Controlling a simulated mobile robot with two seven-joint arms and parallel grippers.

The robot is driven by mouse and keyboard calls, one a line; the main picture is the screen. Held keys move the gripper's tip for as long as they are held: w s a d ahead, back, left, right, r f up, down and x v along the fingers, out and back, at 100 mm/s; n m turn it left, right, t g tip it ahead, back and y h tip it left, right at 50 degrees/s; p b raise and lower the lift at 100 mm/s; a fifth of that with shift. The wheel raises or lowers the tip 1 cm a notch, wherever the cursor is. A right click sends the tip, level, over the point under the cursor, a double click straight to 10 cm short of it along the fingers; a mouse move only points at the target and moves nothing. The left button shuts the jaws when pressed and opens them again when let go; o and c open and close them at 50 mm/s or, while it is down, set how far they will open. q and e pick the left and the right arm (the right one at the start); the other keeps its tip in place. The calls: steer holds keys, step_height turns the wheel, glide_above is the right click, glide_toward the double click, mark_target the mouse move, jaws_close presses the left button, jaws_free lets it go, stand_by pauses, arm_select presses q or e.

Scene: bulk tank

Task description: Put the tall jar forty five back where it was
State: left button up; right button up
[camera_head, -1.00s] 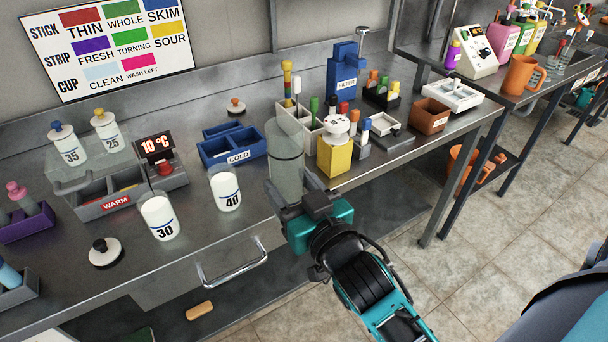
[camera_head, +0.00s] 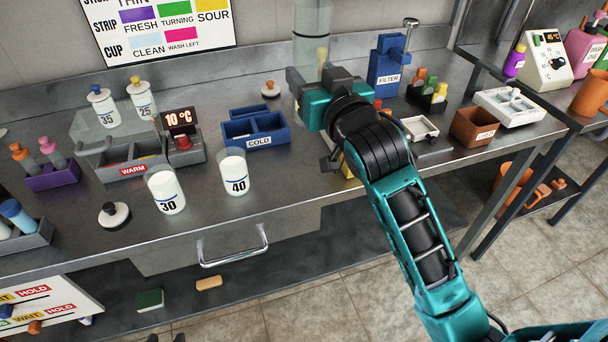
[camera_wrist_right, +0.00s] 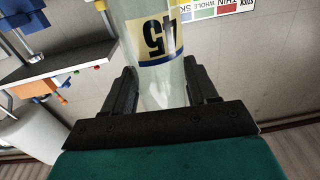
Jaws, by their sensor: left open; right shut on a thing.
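The tall clear jar (camera_head: 312,40) stands up out of my right gripper in the head view, raised above the bench. The jar's lower part is hidden behind the gripper in the head view.
White jars 30 (camera_head: 167,194) and 40 (camera_head: 234,175) stand on the steel bench (camera_head: 265,195). The blue COLD rack (camera_head: 258,142) and grey WARM box (camera_head: 133,170) are behind them. The blue FILTER unit (camera_head: 387,68) and brown box (camera_head: 474,129) stand to the right.

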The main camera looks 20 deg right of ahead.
mark_target(313, 59)
steer(key=r, duration=0.1)
steer(key=w+r, duration=0.1)
steer(key=r, duration=0.1)
steer(key=shift+w+a+r, duration=0.3)
steer(key=shift+w+a, duration=0.05)
steer(key=shift+w, duration=0.05)
steer(key=shift+f+b, duration=2)
steer(key=shift+f, duration=7.8)
